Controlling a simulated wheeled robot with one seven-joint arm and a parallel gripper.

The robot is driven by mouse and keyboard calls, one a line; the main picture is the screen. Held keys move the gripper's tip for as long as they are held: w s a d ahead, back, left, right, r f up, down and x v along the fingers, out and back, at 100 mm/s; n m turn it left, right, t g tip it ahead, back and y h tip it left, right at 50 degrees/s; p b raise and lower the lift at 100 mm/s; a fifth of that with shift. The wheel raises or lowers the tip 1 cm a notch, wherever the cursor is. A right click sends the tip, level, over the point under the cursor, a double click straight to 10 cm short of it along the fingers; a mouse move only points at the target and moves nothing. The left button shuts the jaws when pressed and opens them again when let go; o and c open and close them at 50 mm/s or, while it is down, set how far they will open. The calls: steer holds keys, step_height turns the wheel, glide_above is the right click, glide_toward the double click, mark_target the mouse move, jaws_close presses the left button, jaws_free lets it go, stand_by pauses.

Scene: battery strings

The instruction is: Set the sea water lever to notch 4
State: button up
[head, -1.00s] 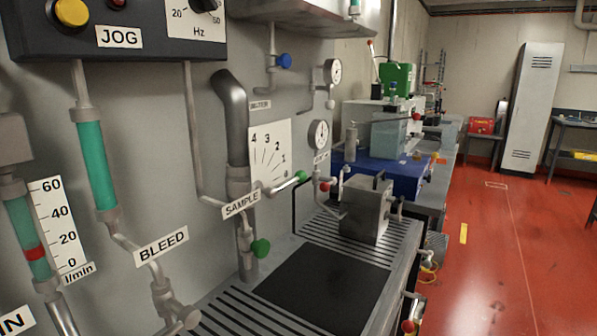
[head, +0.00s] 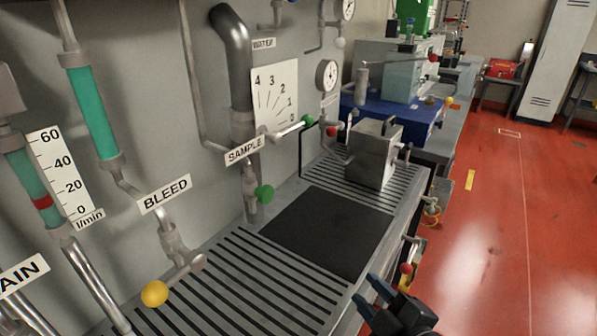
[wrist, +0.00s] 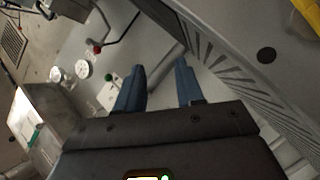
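A lever with a silver arm and green knob (head: 308,120) sticks out to the right from the grey wall pipe. It lies in front of a white scale plate (head: 274,95) marked 0 to 4, and its knob is near the 0 end. A label reading WATER (head: 263,43) is above the plate; I see no label with the full name sea water. My gripper (head: 371,295) is at the bottom right in the head view, beyond the bench's front edge and well apart from the lever. In the wrist view its blue fingers (wrist: 159,88) are apart with nothing between them.
A metal box (head: 372,153) stands on the slotted bench beyond a black mat (head: 328,232). A red knob (head: 407,268) juts from the bench front.

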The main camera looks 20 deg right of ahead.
steer(key=w+r+n+y, duration=0.1)
steer(key=w+r+n, duration=0.5)
steer(key=w, duration=0.8)
steer(key=n+y, duration=0.2)
steer(key=n, duration=0.3)
glide_toward(298, 127)
steer(key=d+x, duration=0.1)
steer(key=x, duration=0.2)
steer(key=shift+t, duration=0.3)
steer(key=shift+a+f+p+x, duration=0.15)
steer(key=shift+p+x, duration=0.1)
steer(key=shift+x, duration=1.05)
steer(key=shift+a+p+x, duration=0.2)
steer(key=shift+p+x, duration=0.05)
steer(key=shift+x, duration=1.05)
steer(key=shift+a+f+p+x, duration=0.15)
steer(key=shift+p+x, duration=0.1)
steer(key=shift+x, duration=1.05)
steer(key=shift+s+r, duration=0.1)
steer(key=shift+s, duration=0.1)
jaws_close()
